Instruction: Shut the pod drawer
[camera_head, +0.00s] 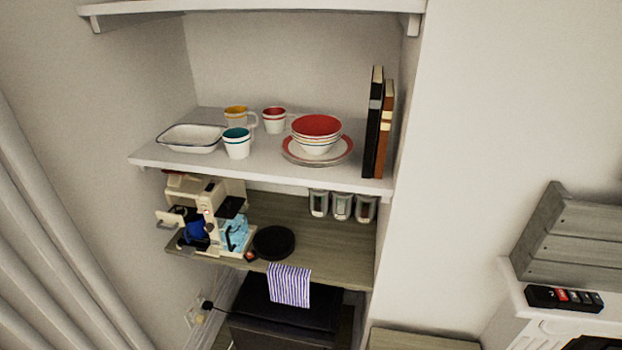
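A white coffee machine (209,206) stands on the left end of the wooden counter shelf. A pale part (169,218) sticks out from its left side; it is too small to tell whether this is the pod drawer. A blue mug (195,231) and a light blue item (236,233) sit at the machine. A dark box-like unit (285,312) stands below the counter; I cannot tell whether it has an open drawer. Neither of my grippers is in view.
A striped cloth (289,285) hangs over the counter edge near a round black object (274,242). Several jars (341,206) hang under the upper shelf (270,173), which holds mugs, bowls and books (378,125). Grey slatted wood (575,240) stands at right.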

